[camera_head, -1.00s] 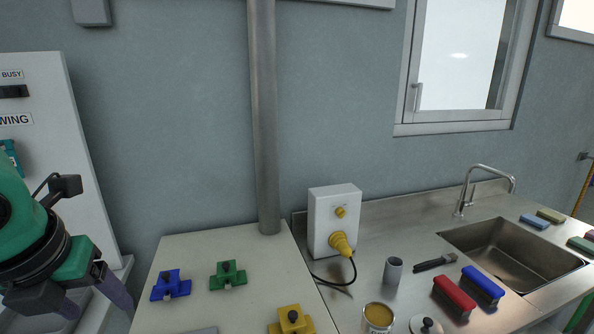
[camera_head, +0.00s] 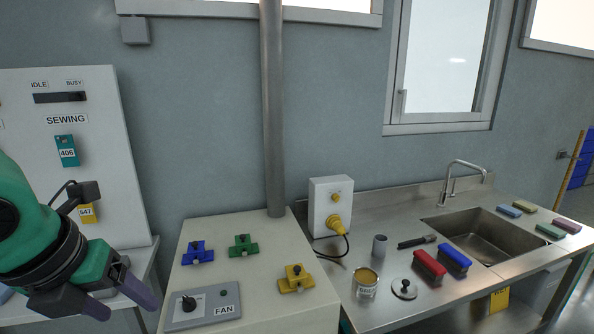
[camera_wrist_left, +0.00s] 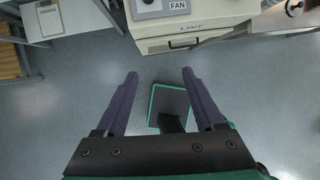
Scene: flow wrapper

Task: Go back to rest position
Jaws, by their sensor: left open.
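My left gripper (camera_head: 124,298) comes in from the left in the head view, green and black with purple fingers. It is open and empty, in front of the sewing panel and left of the cabinet with the fan switch. My right gripper is in neither view.
A cabinet (camera_head: 250,283) bears blue (camera_head: 197,252), green (camera_head: 243,245) and yellow (camera_head: 295,279) clamp-like parts and a FAN switch plate (camera_head: 203,306). A sewing panel (camera_head: 105,180) stands at left. A steel sink counter (camera_head: 400,255) holds brushes, a tin and a cup at right.

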